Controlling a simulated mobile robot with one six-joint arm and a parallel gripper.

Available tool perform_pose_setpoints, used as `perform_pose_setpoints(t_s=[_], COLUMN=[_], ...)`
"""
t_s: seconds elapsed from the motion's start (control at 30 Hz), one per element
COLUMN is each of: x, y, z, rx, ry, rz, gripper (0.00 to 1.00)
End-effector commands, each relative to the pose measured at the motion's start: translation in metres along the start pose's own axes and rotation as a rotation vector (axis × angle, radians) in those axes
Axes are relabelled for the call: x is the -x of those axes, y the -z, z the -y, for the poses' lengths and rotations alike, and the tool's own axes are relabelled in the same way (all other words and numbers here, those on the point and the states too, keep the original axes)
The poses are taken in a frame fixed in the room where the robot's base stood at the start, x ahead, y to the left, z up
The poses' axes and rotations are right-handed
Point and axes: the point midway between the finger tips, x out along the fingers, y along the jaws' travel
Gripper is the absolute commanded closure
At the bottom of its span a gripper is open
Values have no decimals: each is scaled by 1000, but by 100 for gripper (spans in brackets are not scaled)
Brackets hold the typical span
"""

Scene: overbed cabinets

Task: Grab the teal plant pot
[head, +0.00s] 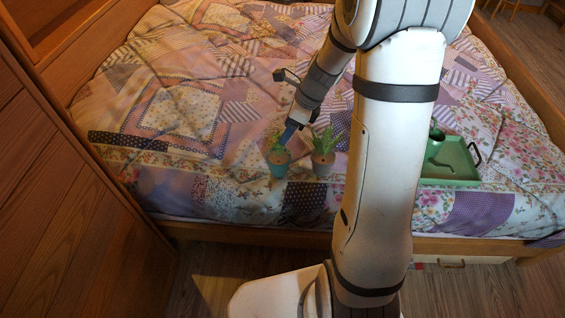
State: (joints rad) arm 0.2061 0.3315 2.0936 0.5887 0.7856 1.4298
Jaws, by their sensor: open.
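The teal plant pot (278,168) stands upright on the bed, with a green plant in it. My gripper (286,138) comes down from the upper right, with its blue fingertips at the plant's leaves just above this pot. The gripper is open. The fingers are small here, and I cannot tell whether they touch the plant or are apart from it.
A second potted plant (322,166) stands close on the right. A green tray (455,182) with a dark green item on it lies farther right. The quilt (170,115) is uneven. A wooden cabinet (60,200) borders the left.

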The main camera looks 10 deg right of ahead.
Motion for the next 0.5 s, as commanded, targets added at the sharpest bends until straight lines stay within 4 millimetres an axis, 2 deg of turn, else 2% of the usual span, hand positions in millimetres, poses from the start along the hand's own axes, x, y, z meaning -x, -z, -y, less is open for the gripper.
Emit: perform_pose_setpoints(t_s=[0.1, 0.27, 0.5], x=[-16, -29, -65], y=[1, 0, 2], z=[0, 0, 2], rx=[-2, 0, 3], ry=[-3, -1, -3], rz=[-1, -1, -2], gripper=[42, 42, 42])
